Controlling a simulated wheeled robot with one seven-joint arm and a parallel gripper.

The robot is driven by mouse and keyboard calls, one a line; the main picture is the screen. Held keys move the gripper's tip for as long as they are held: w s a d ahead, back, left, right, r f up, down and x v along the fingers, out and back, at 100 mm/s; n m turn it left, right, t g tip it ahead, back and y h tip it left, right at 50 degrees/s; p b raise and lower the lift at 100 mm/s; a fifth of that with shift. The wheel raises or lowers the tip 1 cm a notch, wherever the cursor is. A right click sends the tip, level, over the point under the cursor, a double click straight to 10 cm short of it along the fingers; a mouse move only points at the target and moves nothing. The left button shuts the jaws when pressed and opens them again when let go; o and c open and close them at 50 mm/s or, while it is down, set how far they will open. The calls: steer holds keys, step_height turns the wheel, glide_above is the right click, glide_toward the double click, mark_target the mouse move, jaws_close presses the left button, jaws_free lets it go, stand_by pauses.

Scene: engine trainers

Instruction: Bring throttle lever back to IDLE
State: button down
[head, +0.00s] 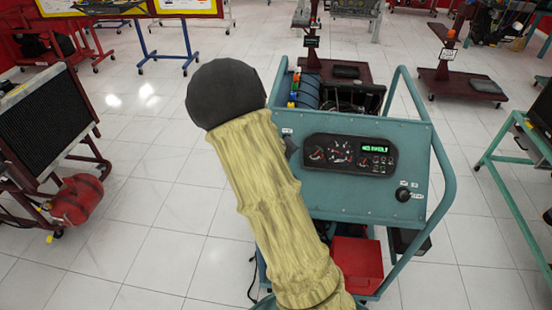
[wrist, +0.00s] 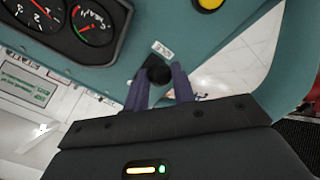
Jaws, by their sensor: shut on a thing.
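The throttle lever shows in the wrist view as a black knob (wrist: 155,72) on the teal panel (wrist: 130,58). My gripper (wrist: 160,78) has its two dark fingers on either side of the knob and is shut on it. A small white label (wrist: 162,49) sits beside the knob; its text is too small to read surely. In the head view, my pale arm covers the left part of the panel (head: 350,195), and I cannot make out the gripper's hold there.
A gauge cluster (head: 350,153) with a lit green display is on the panel, and a black knob (head: 403,194) is at its lower right. A teal tube frame (head: 440,165) surrounds the trainer. A red box (head: 357,265) sits low.

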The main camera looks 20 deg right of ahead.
steer(key=shift+f, duration=0.1)
steer(key=c, duration=1.1)
jaws_free()
steer(key=shift+c, duration=0.2)
steer(key=p+v, duration=0.4)
steer(key=v, duration=1.3)
steer(key=shift+a+p, duration=0.2)
steer(key=shift+p, duration=0.2)
steer(key=shift+s, duration=0.1)
steer(key=s+a+f+m+g+y, duration=0.1)
steer(key=s+a+m+g+y, duration=0.2)
steer(key=s+a+g+y, duration=0.2)
steer(key=s+a, duration=0.3)
steer(key=s, duration=0.3)
steer(key=shift+s, duration=0.2)
